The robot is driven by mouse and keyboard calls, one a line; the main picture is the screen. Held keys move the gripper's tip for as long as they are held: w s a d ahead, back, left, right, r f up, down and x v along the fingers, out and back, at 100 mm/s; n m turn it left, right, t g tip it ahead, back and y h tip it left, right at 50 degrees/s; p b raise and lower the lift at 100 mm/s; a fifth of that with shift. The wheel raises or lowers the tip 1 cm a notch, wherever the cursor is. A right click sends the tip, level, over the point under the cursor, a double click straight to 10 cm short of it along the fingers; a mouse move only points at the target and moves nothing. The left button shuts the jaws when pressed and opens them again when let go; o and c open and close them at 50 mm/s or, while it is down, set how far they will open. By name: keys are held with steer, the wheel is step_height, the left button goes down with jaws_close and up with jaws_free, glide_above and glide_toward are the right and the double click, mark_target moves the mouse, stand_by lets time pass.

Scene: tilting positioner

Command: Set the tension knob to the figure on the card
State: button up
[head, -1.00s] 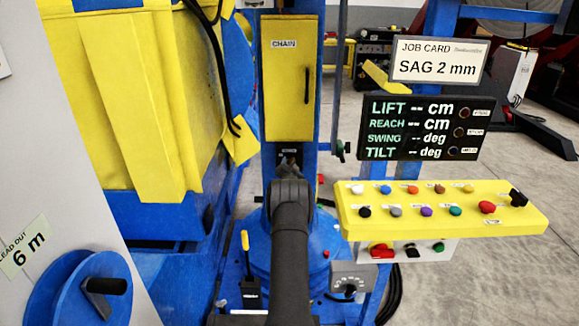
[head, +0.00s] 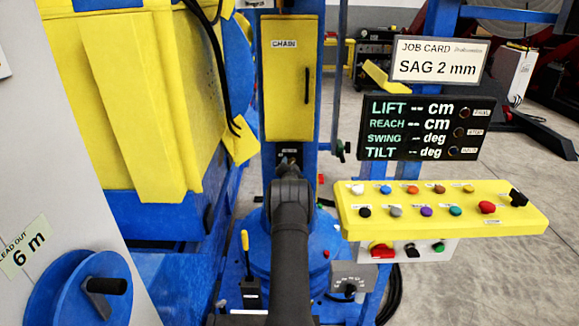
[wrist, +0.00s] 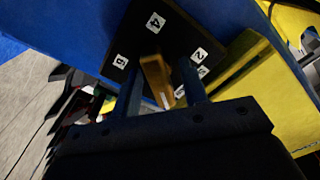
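The job card (head: 438,60) in the head view reads SAG 2 mm. In the wrist view a brass-coloured knob (wrist: 155,76) stands on a black plate (wrist: 137,42) with white number labels. I can read 4 at the top, 2 at the right and 6 at the left; another label is partly hidden. A pale mark shows at the knob's lower end. My gripper (wrist: 161,70) has one finger on each side of the knob, with gaps visible, so it looks open. In the head view my arm hides the knob and most of the plate.
A yellow chain door (head: 290,85) is above the plate. A yellow button panel (head: 445,212) and a dark display (head: 420,127) with blank readings are at the right. A blue crank wheel (head: 75,290) is at the lower left. A small dial box (head: 353,278) sits low, right of my arm.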

steer(key=shift+s, duration=0.15)
steer(key=s, duration=1.7)
steer(key=w, duration=1.7)
steer(key=shift+s, duration=0.15)
steer(key=shift+w, duration=0.3)
steer(key=shift+n, duration=0.3)
steer(key=s, duration=1.6)
steer(key=shift+s, duration=0.4)
stand_by(2.0)
